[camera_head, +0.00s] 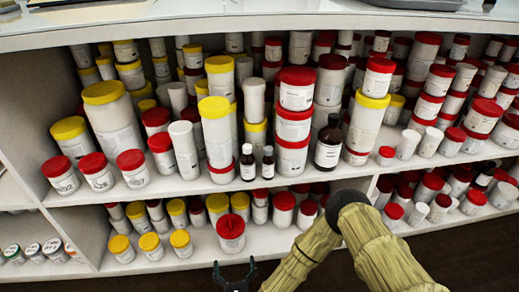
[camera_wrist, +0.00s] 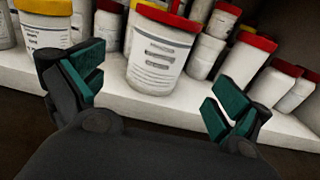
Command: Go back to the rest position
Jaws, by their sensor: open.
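My gripper (camera_head: 234,276) is in the head view at the bottom, just in front of the lower shelf. It is open and empty. In the wrist view my gripper (camera_wrist: 158,100) shows its two green-padded fingers spread wide apart. A white jar with a red lid (camera_head: 231,232) stands upright near the front edge of the lower shelf, just beyond the fingers. The same white jar also shows in the wrist view (camera_wrist: 160,58), upright between and beyond the fingertips; I see no finger touching it.
The upper shelf (camera_head: 215,186) is crowded with white jars with red or yellow lids and a few dark bottles (camera_head: 328,145). More jars fill the lower shelf (camera_head: 190,262). A counter (camera_head: 250,18) runs above. Dark open floor (camera_head: 470,250) lies at the lower right.

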